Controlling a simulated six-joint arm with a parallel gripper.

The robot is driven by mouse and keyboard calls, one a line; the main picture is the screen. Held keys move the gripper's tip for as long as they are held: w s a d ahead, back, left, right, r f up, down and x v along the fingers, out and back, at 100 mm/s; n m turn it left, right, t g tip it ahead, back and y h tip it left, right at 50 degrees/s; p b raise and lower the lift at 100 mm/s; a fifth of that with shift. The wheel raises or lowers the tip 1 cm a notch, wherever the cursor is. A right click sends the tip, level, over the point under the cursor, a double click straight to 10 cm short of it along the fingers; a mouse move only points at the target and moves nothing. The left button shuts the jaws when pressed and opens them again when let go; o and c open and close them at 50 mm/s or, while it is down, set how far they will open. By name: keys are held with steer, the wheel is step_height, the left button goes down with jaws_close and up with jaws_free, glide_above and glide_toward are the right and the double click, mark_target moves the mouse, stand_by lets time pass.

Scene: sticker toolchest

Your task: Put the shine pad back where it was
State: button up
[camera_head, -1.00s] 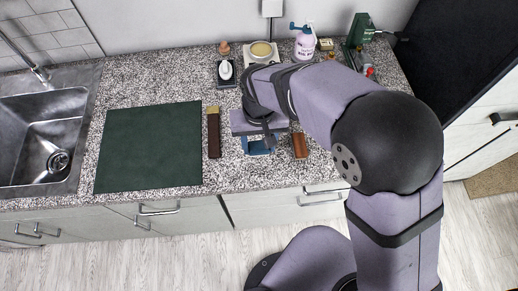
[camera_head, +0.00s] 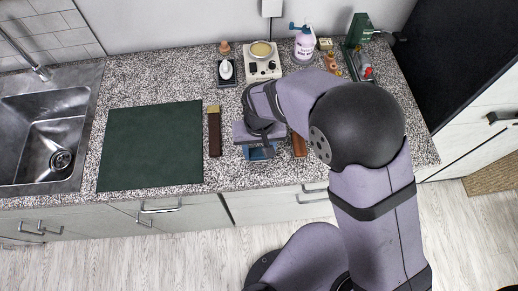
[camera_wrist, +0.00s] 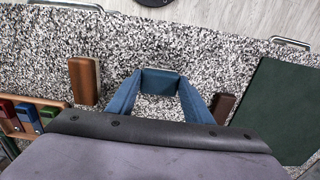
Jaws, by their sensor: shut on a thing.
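My gripper (camera_wrist: 161,98) reaches down over the front part of the counter, between a dark brown brush-like bar and a brown block. Its blue fingers are shut on a small blue block, which I take to be the shine pad (camera_wrist: 161,80), across their tips. In the head view my wrist and forearm hide most of it. I cannot tell whether the pad touches the counter. In the wrist view a wooden rack (camera_wrist: 15,131) with red, blue and green blocks shows at the left edge; my arm hides it in the head view.
The brown block (camera_head: 299,146) lies close on the right, the dark bar (camera_head: 214,132) close on the left. A green mat (camera_head: 150,146) and a sink (camera_head: 50,130) are further left. A scale-like device (camera_head: 262,65), a spray bottle (camera_head: 305,45) and a green press (camera_head: 360,30) stand behind.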

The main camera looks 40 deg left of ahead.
mark_target(259, 154)
steer(key=shift+f, duration=0.2)
steer(key=o, duration=1.1)
steer(key=shift+r, duration=0.15)
step_height(259, 154, up, 12)
steer(key=b, duration=0.3)
steer(key=shift+b, duration=0.4)
steer(key=shift+r, duration=0.1)
